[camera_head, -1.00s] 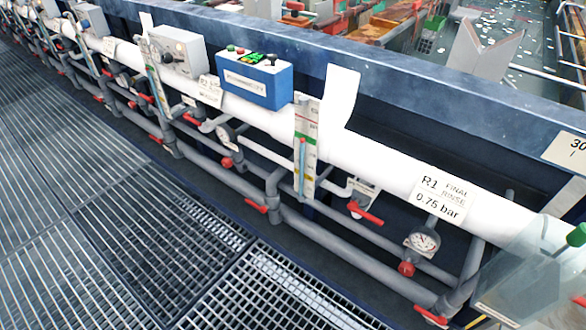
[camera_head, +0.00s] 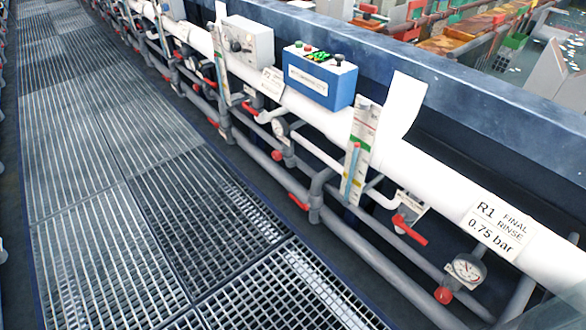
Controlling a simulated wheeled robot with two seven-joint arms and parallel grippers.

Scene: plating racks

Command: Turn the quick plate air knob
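Neither of my grippers is in view. I cannot read any label that names a quick plate air knob. A blue control box (camera_head: 319,79) sits on the white pipe, with a black knob (camera_head: 338,58) and red and green controls on top; its front label is too small to read. Further back, a grey box (camera_head: 248,40) has a dark knob (camera_head: 236,46) on its front.
A grated walkway (camera_head: 110,160) runs free along the left. Beside it are grey pipes with red valve handles (camera_head: 409,229), a pressure gauge (camera_head: 466,268) and a sign (camera_head: 497,228) reading "R1 FINAL RINSE 0.75 bar". A dark tank wall (camera_head: 480,120) stands behind.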

